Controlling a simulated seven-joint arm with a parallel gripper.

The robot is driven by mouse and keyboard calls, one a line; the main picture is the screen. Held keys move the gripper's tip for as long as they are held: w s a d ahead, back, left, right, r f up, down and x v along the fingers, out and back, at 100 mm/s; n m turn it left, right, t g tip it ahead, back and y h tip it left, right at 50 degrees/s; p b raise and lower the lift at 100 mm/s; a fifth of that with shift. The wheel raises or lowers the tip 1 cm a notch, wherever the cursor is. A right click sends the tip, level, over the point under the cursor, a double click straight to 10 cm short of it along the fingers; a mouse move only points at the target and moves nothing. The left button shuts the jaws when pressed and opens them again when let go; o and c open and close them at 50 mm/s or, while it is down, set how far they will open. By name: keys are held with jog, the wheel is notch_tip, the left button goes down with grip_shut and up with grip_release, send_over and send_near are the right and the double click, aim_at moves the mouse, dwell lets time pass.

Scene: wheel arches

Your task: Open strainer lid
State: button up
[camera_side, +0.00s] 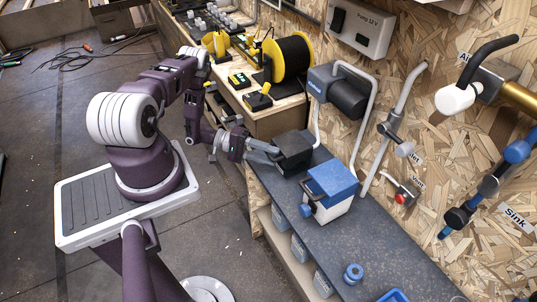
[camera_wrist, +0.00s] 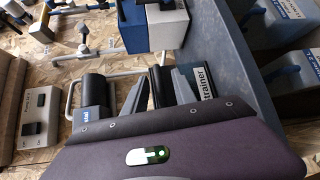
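The strainer (camera_side: 293,150) looks like a dark, box-shaped unit on the grey bench top, left of the blue-and-white box. In the wrist view a "strainer" label (camera_wrist: 207,83) sits just right of my fingers. My gripper (camera_side: 276,153) is at the strainer's left side, with its fingertips close to it. In the wrist view my gripper (camera_wrist: 160,82) has its two fingers apart, with a black part of the strainer (camera_wrist: 160,88) showing between them. I cannot tell whether they touch it. The lid's edge and hinge cannot be made out, and no opening shows.
A blue-and-white box (camera_side: 332,190) stands close to the strainer's right. A black pump (camera_side: 346,96) and grey pipes rise behind it along the chipboard wall. A blue knob (camera_side: 353,273) lies nearer on the bench (camera_side: 385,245). A workbench with a cable reel (camera_side: 290,60) is behind.

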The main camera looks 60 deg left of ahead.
grip_shut()
dwell(1.3)
